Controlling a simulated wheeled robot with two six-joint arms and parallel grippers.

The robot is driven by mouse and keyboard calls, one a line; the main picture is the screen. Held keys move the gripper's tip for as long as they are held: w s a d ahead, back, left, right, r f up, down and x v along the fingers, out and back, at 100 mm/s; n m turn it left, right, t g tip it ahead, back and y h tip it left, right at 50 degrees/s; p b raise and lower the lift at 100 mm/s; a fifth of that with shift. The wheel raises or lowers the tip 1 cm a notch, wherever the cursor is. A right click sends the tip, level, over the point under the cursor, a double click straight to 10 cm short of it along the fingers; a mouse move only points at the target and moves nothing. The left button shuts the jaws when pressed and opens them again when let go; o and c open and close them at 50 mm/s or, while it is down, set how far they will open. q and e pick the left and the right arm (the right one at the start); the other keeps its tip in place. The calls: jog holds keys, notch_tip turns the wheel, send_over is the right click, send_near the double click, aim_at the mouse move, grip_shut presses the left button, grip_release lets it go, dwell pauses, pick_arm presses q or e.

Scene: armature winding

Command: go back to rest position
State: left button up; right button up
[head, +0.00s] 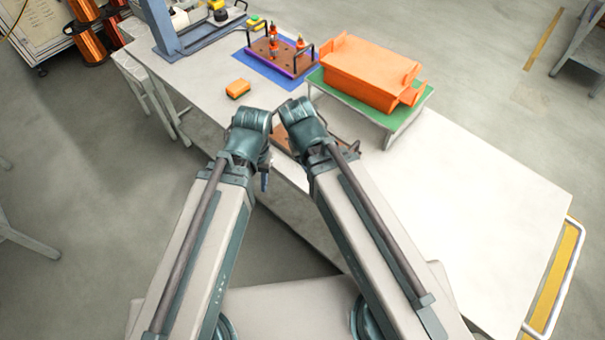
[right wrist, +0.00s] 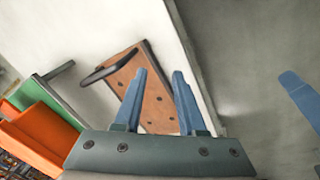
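My two arms reach forward over the near edge of the white table (head: 470,190) in the head view, their wrists close together. My left gripper (head: 264,182) points down below its wrist, just off the table's edge; only a small blue finger part shows. My right gripper is hidden behind its own wrist there. In the right wrist view my right gripper (right wrist: 159,74) has its two blue fingers apart, with nothing between them. A brown board (right wrist: 150,100) with a black handle lies on the table beyond these fingers.
An orange bin (head: 370,70) stands on a green-topped stand (head: 345,97) at the back right. A board with orange-topped parts (head: 278,55) lies on a blue mat. A small orange block (head: 238,88) lies left of it. The table's right part is clear.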

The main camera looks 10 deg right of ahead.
jog(key=s+a+n, duration=0.1)
jog(key=s, duration=0.1)
jog(key=s+a+n+g, duration=0.1)
jog(key=a, duration=0.1)
jog(key=shift+s+a+f+y, duration=0.15)
jog(key=shift+s+a+y, duration=0.1)
jog(key=shift+s+y, duration=0.15)
jog(key=shift+w, duration=0.1)
dwell(0.7)
